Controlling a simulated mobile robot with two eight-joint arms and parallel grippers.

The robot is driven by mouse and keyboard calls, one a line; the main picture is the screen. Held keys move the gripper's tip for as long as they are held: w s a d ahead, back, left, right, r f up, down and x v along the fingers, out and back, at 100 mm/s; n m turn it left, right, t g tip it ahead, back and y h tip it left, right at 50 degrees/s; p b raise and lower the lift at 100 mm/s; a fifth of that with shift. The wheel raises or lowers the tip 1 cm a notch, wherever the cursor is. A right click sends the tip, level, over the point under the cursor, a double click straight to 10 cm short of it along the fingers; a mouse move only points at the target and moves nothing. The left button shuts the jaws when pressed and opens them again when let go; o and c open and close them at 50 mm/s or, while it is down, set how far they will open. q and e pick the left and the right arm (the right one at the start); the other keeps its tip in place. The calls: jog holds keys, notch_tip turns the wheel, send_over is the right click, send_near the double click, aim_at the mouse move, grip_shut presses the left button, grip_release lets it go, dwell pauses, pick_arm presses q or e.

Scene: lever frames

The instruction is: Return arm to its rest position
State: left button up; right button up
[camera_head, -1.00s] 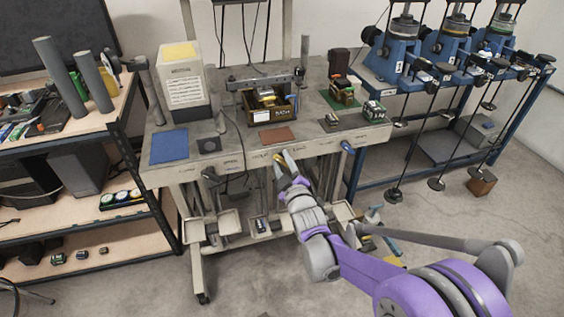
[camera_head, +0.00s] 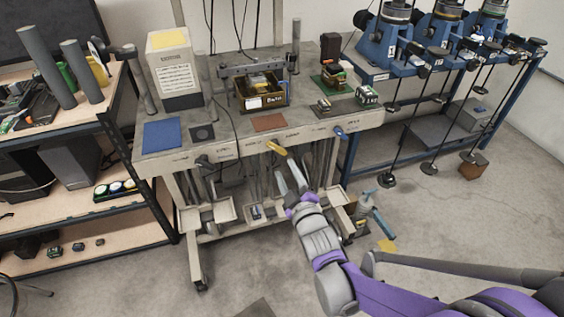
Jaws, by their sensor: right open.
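My right arm, purple and grey, comes in from the lower right. My right gripper (camera_head: 287,163) is open, with its two pale grey fingers pointing up at the front of the workbench (camera_head: 222,150). No object shows between the fingers. A yellow-handled lever (camera_head: 276,148) on the bench's front edge is just above and left of the fingertips, with a small gap showing in the picture. A blue-handled lever (camera_head: 341,131) is farther right on the same edge, and a dark lever (camera_head: 203,160) is to the left. My left gripper is out of view.
A shelf unit (camera_head: 75,129) with tubes and tools stands at left. A blue rack (camera_head: 424,68) with hanging rods stands at right. Under the bench are small trays (camera_head: 225,210) and a blue-handled tool (camera_head: 364,203). Bare floor (camera_head: 420,230) lies at the right and front.

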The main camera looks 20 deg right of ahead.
jog(key=shift+s, duration=0.3)
jog(key=s+r+m+g+p, duration=0.2)
jog(key=s+m+g+p, duration=0.7)
jog(key=s, duration=1.5)
jog(key=g+p, duration=0.2)
jog(key=g, duration=0.1)
jog(key=shift+s+d+m+g+h+p, duration=0.3)
jog(key=shift+s+d+p, duration=0.05)
jog(key=shift+p, duration=0.05)
jog(key=shift+r, duration=0.1)
